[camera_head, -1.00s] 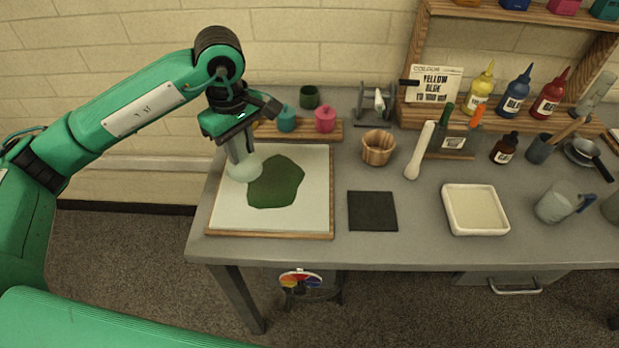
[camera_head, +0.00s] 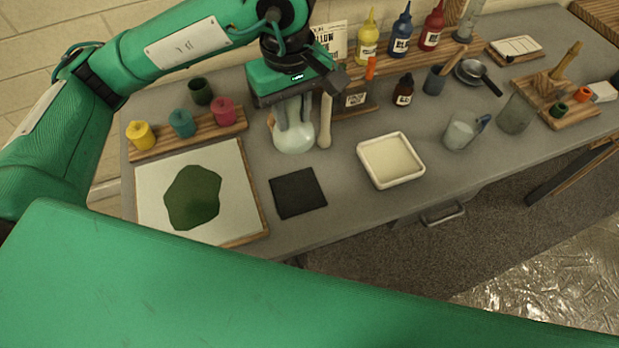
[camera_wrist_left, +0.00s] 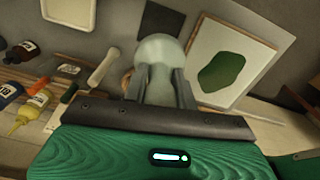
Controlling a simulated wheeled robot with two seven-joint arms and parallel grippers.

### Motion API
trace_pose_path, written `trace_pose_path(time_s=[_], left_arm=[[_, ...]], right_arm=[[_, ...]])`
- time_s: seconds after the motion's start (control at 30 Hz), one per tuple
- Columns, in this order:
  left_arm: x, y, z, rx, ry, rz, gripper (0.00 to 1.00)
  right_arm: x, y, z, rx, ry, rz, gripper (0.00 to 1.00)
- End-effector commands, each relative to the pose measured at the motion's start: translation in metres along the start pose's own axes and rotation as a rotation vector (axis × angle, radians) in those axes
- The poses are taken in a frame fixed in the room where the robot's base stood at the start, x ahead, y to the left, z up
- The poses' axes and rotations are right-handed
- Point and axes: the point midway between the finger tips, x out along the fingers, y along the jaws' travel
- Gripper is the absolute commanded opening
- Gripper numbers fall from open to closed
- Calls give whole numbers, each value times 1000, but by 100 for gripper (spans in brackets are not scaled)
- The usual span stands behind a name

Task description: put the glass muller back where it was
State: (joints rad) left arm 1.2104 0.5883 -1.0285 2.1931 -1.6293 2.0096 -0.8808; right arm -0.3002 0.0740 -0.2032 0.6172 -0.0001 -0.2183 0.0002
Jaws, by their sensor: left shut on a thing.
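The glass muller (camera_head: 294,138) is pale and translucent with a wide round foot. My left gripper (camera_head: 296,108) is shut on its handle and holds it foot down, near the black square mat (camera_head: 298,193). In the left wrist view the muller (camera_wrist_left: 157,50) sits between the two fingers of my left gripper (camera_wrist_left: 160,84). Whether its foot touches the table cannot be told. The white slab (camera_head: 234,178) with a dark green paint patch lies on the left, with no muller on it. My right gripper is not in view.
A white tray (camera_head: 416,178) lies right of the mat. A white pestle-like tool (camera_head: 325,122) stands close to the muller's right. Paint pots on a wooden rack (camera_head: 170,147) are at the left. Bottles (camera_head: 404,40) line the back. A jug (camera_head: 460,132) stands farther right.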

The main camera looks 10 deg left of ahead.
Motion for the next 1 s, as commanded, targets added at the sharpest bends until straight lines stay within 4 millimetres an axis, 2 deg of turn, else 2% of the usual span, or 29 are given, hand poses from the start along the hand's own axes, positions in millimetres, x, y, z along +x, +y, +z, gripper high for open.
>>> trace_pose_path(time_s=[0.17, 0.6, 0.7, 0.87, 1.0], left_arm=[[24, -1, 1, 0, -4, -4, 0], [125, -1, 0, -2, -3, -5, 0], [141, -2, 0, -1, -2, -5, 0], [154, 0, 0, 0, -1, -1, 0], [171, -1, 0, -2, -2, -4, 0]], right_arm=[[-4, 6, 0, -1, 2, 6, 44], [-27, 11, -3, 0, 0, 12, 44], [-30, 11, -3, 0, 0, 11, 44], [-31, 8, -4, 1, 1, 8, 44], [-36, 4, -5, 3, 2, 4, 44]])
